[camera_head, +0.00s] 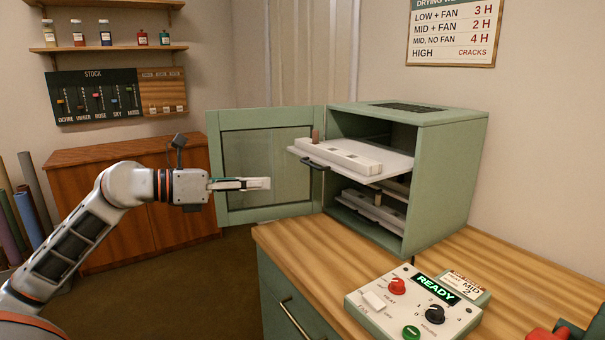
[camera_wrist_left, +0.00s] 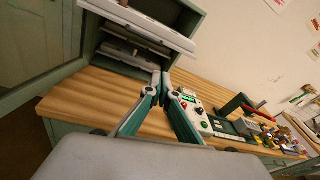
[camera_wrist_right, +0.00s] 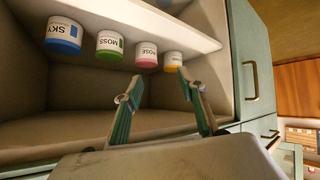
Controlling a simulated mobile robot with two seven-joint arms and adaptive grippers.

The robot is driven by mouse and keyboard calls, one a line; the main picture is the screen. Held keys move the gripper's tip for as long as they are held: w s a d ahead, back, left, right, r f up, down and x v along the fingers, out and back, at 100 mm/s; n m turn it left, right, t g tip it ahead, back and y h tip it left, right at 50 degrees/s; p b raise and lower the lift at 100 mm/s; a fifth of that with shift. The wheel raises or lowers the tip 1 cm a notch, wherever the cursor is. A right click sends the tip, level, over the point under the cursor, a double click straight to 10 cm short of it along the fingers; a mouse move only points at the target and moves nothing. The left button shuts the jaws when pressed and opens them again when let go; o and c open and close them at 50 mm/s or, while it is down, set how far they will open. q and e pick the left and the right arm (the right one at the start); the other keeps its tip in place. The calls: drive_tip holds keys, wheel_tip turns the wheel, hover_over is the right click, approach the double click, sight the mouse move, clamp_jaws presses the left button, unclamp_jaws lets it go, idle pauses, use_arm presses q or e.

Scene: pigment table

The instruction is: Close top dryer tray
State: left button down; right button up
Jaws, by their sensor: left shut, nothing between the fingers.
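The green dryer (camera_head: 447,170) stands on the wooden counter with its glazed door (camera_head: 266,168) swung open to the left. The top dryer tray (camera_head: 372,165) is pulled out well past the front opening, with a white slotted block on it and a dark handle (camera_head: 314,163) at its front. It also shows in the left wrist view (camera_wrist_left: 140,26). My left gripper (camera_head: 268,184) is shut and empty, in front of the open door, left of and slightly lower than the tray handle, apart from it. My right gripper (camera_wrist_right: 160,92) is open and empty, facing a shelf with jars, outside the head view.
A lower tray (camera_head: 368,208) sits inside the dryer. A control box (camera_head: 415,305) reading READY stands on the counter in front. In the right wrist view, several labelled jars (camera_wrist_right: 110,43) stand on a pale shelf. The open door bounds the space left of the tray.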

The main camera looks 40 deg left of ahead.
use_arm(q)
wheel_tip(320, 180, up, 4)
drive_tip(key=a+f+m+y, duration=0.1)
drive_tip(key=a+y, duration=0.1)
drive_tip(key=a, duration=0.1)
drive_tip(key=b, duration=0.1)
approach(309, 165)
drive_tip(key=shift+r+x, duration=0.35)
drive_tip(key=shift+x, duration=2.25)
drive_tip(key=shift+w+d+f, duration=0.4)
drive_tip(key=shift+w+f, duration=0.05)
drive_tip(key=shift+w, duration=0.2)
use_arm(e)
drive_tip(key=shift+s+f, duration=0.5)
drive_tip(key=shift+f, duration=0.05)
drive_tip(key=shift+w+r, duration=0.25)
